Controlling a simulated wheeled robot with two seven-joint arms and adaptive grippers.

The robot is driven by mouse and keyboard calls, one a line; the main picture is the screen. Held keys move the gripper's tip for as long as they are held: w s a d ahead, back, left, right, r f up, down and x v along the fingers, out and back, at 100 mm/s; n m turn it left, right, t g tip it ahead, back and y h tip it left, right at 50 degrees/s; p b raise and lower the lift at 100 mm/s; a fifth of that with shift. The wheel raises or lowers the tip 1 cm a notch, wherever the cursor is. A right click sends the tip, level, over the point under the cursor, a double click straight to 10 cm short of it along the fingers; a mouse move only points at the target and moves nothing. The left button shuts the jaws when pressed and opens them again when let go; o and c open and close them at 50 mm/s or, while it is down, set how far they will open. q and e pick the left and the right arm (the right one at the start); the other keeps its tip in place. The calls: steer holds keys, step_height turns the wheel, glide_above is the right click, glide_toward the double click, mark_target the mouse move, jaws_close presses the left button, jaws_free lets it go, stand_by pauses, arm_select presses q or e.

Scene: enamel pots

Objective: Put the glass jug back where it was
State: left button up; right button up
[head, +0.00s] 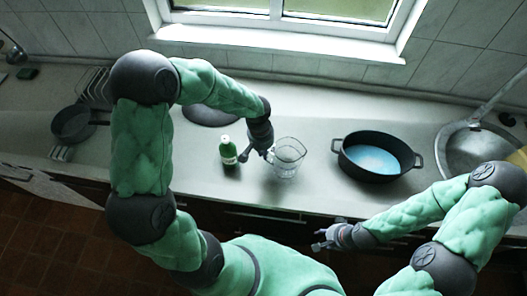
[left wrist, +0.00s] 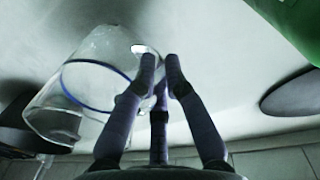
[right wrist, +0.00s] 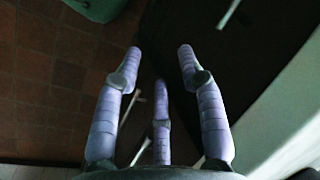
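The clear glass jug (head: 288,160) stands on the counter near its front edge, between a green bottle and a dark pot. It looks empty. My left gripper (head: 257,158) is just left of the jug, with its fingers spread apart and one beside the jug's wall. In the left wrist view the jug (left wrist: 85,85) lies left of the fingers (left wrist: 160,65), one finger overlapping its edge. I cannot tell whether they touch. The handle is not clear. My right gripper (head: 320,240) is open and empty in front of the counter; its fingers (right wrist: 160,65) show nothing between them.
The dark pot (head: 349,164) with blue liquid stands right of the jug. The green bottle (head: 228,151) is close on the left. A dark round disc (head: 207,115) lies behind, a pan (head: 73,123) is far left, and a sink (head: 455,150) is right. Counter behind the jug is clear.

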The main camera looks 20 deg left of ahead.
arm_select(q)
steer(key=o, duration=0.4)
steer(key=shift+r, duration=0.25)
steer(key=r, duration=0.4)
steer(key=r+p, duration=0.1)
steer(key=r, duration=0.3)
steer(key=a+r+p, duration=0.1)
steer(key=r, duration=0.2)
steer(key=shift+s+r, duration=0.2)
steer(key=shift+r, duration=0.2)
